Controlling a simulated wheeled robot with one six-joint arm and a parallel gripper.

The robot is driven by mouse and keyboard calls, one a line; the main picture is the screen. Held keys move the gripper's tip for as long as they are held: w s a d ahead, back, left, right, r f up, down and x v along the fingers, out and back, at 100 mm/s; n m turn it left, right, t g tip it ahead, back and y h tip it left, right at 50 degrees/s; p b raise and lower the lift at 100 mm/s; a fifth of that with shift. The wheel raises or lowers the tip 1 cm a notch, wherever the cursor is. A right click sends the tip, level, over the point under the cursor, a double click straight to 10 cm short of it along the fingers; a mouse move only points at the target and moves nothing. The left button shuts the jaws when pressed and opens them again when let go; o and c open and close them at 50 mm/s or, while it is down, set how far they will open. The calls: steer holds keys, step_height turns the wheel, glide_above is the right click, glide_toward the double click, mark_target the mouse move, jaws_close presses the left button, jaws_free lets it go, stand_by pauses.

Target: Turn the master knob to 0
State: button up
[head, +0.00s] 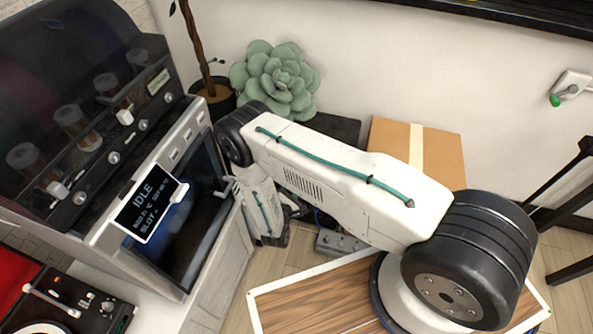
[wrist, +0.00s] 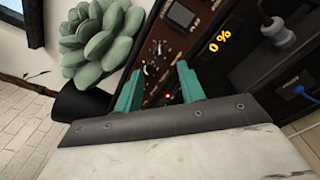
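In the wrist view a dark brown control panel (wrist: 165,25) carries small knobs, a small grey screen and a lit red dot. A small round knob (wrist: 150,70) with a pale mark shows between the finger ends; I cannot read which knob is the master knob. A black display (wrist: 222,45) beside the panel shows "0 %" in yellow. My gripper (wrist: 160,70) has two teal fingers, spread apart with a gap between them, close over the panel. Contact with the knob cannot be told. In the head view my arm hides most of this area.
A green succulent (head: 275,78) stands near the panel, and it also shows in the wrist view (wrist: 100,38). A cardboard box (head: 440,150) and a machine reading "IDLE" (head: 150,207) flank my arm.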

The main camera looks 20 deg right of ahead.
steer(key=x, duration=0.6)
steer(key=shift+w+d, duration=0.2)
steer(key=shift+w, duration=0.05)
jaws_close()
